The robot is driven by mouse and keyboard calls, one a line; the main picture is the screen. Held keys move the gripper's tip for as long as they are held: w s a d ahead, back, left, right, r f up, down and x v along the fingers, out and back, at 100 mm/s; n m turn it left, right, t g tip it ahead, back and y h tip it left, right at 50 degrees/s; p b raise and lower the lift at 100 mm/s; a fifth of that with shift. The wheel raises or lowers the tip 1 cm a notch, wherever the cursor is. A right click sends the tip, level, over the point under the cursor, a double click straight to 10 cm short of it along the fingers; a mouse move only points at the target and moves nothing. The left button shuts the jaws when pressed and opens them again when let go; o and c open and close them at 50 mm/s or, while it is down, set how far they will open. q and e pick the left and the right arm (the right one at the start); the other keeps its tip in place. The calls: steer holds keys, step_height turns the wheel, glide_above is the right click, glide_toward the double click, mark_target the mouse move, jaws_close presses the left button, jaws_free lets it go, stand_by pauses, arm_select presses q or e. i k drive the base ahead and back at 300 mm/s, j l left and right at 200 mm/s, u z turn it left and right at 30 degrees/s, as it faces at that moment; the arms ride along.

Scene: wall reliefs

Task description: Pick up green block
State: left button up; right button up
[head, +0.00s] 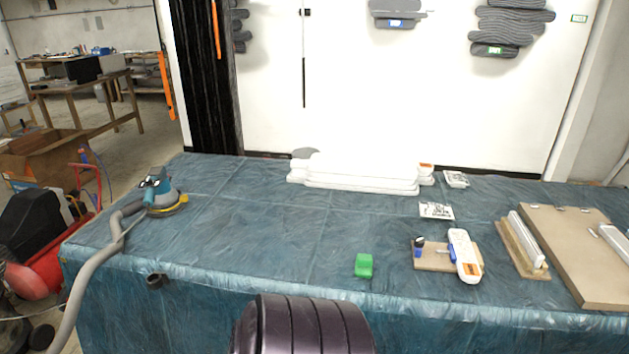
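A small green block (364,265) sits on the blue sheet-covered table (300,232), near its front edge and a little right of the middle. It stands clear of the other things around it. A dark, ribbed, rounded part shows at the bottom middle of the head view, in front of the table edge; I cannot tell what it is. Neither of my grippers shows in the head view.
Right of the block lie a small board (430,262) and a white-and-orange device (463,256). Larger boards (568,250) lie at far right. White stacked pieces (360,172) stand at the back. A sander (160,193) with a grey hose (97,262) is at left. The table's middle is clear.

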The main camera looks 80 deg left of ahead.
mark_target(364, 262)
steer(key=u, duration=2.7)
steer(key=l+u, duration=0.25)
steer(key=u, duration=0.15)
steer(key=l+u, duration=0.3)
steer(key=u, duration=0.15)
steer(key=l+u, duration=0.4)
steer(key=k+l+u, duration=0.1)
steer(key=u, duration=0.35)
